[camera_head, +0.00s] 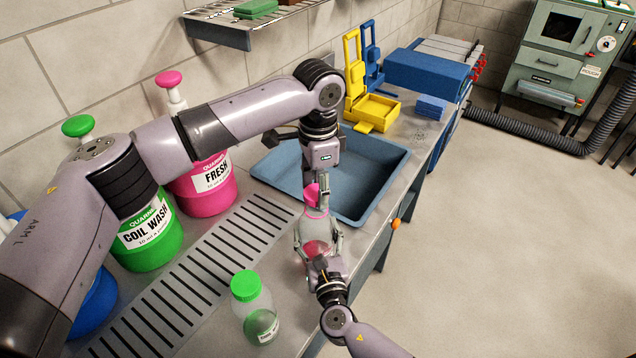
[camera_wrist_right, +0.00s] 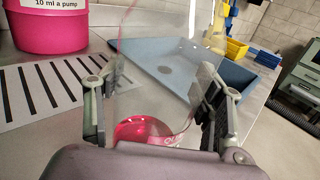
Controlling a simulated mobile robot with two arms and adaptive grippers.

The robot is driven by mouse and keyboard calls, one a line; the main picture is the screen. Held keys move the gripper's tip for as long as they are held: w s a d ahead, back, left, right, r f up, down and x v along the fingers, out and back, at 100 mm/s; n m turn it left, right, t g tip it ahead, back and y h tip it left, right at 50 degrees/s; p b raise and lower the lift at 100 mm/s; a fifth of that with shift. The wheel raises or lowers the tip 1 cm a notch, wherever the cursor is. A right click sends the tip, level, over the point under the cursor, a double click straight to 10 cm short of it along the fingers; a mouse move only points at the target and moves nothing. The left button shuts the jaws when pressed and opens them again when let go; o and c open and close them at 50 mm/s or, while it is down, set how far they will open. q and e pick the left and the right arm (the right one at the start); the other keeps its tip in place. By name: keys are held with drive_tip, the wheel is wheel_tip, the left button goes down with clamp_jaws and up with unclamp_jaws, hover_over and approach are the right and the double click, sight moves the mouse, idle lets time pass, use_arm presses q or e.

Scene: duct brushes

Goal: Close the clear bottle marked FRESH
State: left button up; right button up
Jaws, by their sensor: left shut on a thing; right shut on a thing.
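The clear bottle (camera_head: 316,228) stands upright at the front edge of the steel counter, with pink liquid low inside it. It also shows in the right wrist view (camera_wrist_right: 150,85), where its top is out of frame. I cannot read the name on its label. My right gripper (camera_head: 319,248) is shut around its body from the front; its fingers press both sides in the wrist view (camera_wrist_right: 158,105). My left gripper (camera_head: 319,192) points down over the bottle, shut on a pink cap (camera_head: 311,195). The cap is at the bottle's mouth; I cannot tell whether it is seated.
A green-capped clear bottle (camera_head: 258,315) stands left of my right arm. A pink FRESH pump jug (camera_head: 205,187) and a green COIL WASH jug (camera_head: 148,240) stand along the wall. The blue sink (camera_head: 375,190) lies behind the bottle. The slotted drainboard (camera_head: 215,262) is bare.

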idle(0.4)
use_arm(q)
drive_tip(key=shift+f, duration=0.85)
drive_tip(key=shift+f, duration=0.55)
drive_tip(key=m, duration=2)
drive_tip(key=shift+s+a, duration=0.2)
drive_tip(key=m, duration=0.4)
drive_tip(key=shift+a+m, duration=0.1)
drive_tip(key=shift+m, duration=0.2)
drive_tip(key=m, duration=0.4)
drive_tip(key=shift+m, duration=0.4)
